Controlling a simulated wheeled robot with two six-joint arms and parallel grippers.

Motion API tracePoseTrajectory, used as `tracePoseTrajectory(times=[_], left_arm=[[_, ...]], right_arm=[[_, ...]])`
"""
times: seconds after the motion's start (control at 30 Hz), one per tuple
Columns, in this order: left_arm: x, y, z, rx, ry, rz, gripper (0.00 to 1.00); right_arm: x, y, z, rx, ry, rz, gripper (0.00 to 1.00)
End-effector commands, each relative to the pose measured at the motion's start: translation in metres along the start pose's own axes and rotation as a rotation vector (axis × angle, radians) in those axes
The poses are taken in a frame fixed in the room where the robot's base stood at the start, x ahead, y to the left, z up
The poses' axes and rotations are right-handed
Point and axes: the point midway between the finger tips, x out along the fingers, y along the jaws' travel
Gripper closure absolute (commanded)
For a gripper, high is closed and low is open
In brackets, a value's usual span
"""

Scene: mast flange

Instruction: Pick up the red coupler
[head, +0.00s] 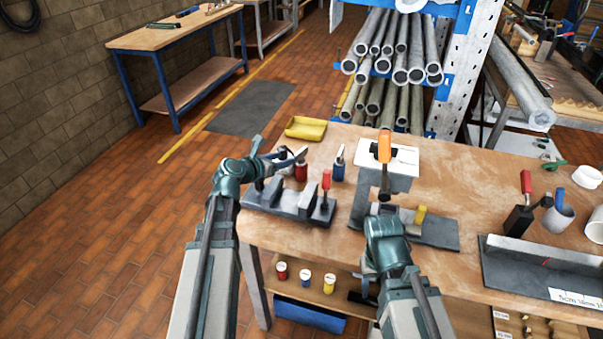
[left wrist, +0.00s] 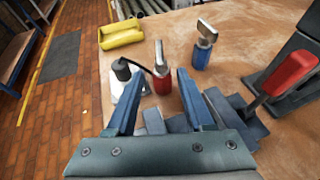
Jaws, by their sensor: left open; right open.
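The red coupler (head: 301,172) stands upright on the workbench (head: 470,190), left of a similar blue coupler (head: 338,171). In the left wrist view the red coupler (left wrist: 162,82) shows beyond and between the fingers of my left gripper (left wrist: 161,73), which is open and empty. A dark hose or cable runs to it from a black-topped piece on its left. In the head view my left gripper (head: 286,160) is close to the red coupler and partly covers it. My right gripper (head: 386,210) is open near a dark fixture; its fingers are hard to make out.
A vise-like fixture (head: 290,201) with a red handle (head: 326,179) stands just in front of the couplers. A yellow tray (head: 306,128) lies behind them. An orange-topped tool (head: 384,146) stands to the right. Several metal pipes (head: 395,60) are racked behind the bench.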

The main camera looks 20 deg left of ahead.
Motion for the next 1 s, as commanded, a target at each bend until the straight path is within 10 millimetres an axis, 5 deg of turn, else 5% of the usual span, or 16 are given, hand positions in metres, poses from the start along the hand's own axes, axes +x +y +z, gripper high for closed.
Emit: tracePoseTrajectory(times=[0.3, 0.57, 1.0], left_arm=[[0.060, 0.001, -0.002, 0.003, 0.000, -0.002, 0.47], [0.066, 0.000, -0.001, 0.002, 0.000, -0.001, 0.47], [0.116, 0.001, -0.004, 0.003, 0.001, -0.001, 0.47]], right_arm=[[0.025, -0.002, -0.002, 0.000, 0.000, 0.000, 0.50], [0.026, -0.002, -0.002, 0.000, 0.000, 0.000, 0.50], [0.048, -0.004, -0.003, 0.000, 0.000, 0.000, 0.50]])
